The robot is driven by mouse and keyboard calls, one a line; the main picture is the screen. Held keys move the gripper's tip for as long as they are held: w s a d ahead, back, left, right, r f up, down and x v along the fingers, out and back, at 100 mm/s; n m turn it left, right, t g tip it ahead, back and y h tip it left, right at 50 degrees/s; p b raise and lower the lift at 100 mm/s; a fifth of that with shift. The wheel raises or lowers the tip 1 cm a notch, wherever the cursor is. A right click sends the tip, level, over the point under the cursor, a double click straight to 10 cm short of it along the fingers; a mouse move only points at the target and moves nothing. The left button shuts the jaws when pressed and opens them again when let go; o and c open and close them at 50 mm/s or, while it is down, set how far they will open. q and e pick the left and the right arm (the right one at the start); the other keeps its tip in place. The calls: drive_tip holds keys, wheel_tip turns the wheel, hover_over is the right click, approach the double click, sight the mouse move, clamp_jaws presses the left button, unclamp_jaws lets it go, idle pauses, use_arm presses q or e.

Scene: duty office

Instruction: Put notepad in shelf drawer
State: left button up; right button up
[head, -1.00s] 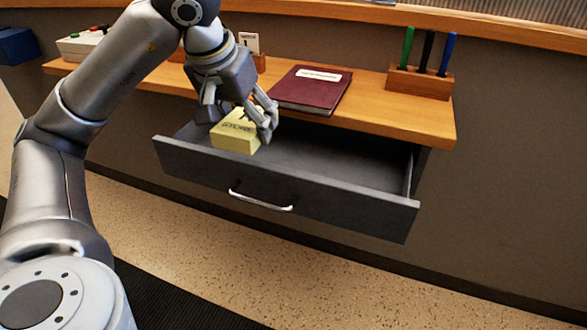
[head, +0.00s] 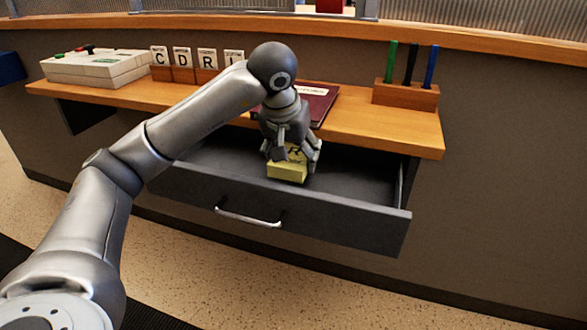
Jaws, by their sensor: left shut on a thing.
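The notepad (head: 287,171) is a thick yellow block with dark lettering on top. My left gripper (head: 291,155) is shut on it from above, with fingers on either side. The notepad is within the outline of the open drawer; I cannot tell whether it touches the drawer floor. The shelf drawer (head: 330,221) is dark grey, pulled out under the wooden shelf, with a silver handle (head: 248,217) on its front. The gripper hides part of the notepad's top. My right gripper is not in view.
On the shelf (head: 425,129) stand a wooden pen holder (head: 405,95) with three pens, a maroon book (head: 317,105) partly behind my arm, letter cards (head: 182,59) and a pale box (head: 95,68). The drawer's right side is empty.

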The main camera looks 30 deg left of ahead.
use_arm(q)
wheel_tip(320, 180, down, 4)
drive_tip(key=shift+w+r+b, duration=0.15)
drive_tip(key=shift+r+b, duration=0.05)
drive_tip(key=shift+b, duration=0.3)
drive_tip(key=shift+r, duration=0.1)
drive_tip(key=o, duration=1.2)
drive_tip(key=shift+o, duration=0.2)
